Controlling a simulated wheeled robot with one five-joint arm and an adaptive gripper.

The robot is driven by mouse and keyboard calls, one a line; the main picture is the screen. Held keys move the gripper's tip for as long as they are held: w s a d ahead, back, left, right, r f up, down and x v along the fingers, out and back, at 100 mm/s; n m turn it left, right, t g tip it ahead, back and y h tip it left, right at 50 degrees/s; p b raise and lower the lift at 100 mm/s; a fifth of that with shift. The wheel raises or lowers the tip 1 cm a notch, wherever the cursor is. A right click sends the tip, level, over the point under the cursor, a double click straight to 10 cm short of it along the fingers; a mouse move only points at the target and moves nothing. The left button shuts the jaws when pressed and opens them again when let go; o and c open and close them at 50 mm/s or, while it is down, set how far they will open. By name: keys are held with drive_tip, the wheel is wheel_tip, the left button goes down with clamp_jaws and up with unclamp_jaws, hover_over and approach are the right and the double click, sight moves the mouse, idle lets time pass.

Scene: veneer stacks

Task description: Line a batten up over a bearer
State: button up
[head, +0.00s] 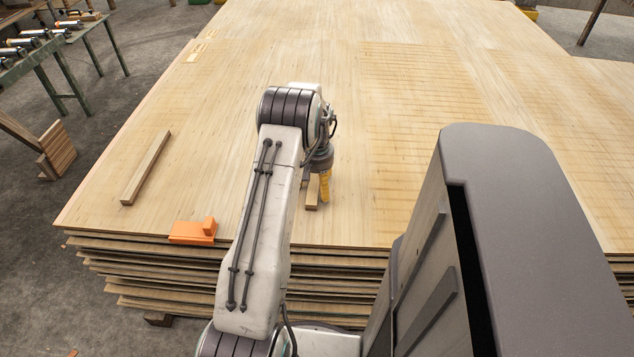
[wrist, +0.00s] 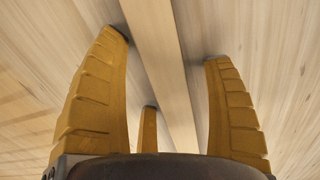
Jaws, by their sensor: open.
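My gripper (head: 325,187) is low over the veneer stack (head: 240,100), its yellow fingers pointing down. It is open. A pale wooden batten (head: 312,194) lies at the gripper, partly hidden by my arm. In the wrist view the batten (wrist: 178,105) runs between the spread fingers of my gripper (wrist: 166,48), with a gap showing on either side. A second batten (head: 146,168) lies slantwise on the sheet at the left. Under the stack's front left, a dark timber end (head: 158,319) shows, which looks like a bearer. Other bearers are hidden.
An orange block-like piece (head: 193,232) sits at the stack's front edge. A green bench (head: 50,50) with tools stands at the far left, and more timber (head: 56,150) stands left of the stack. The sheet between the two battens is clear.

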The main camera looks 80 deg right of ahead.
drive_tip(key=c, duration=1.4)
drive_tip(key=shift+o, duration=0.2)
drive_tip(key=shift+s, duration=0.15)
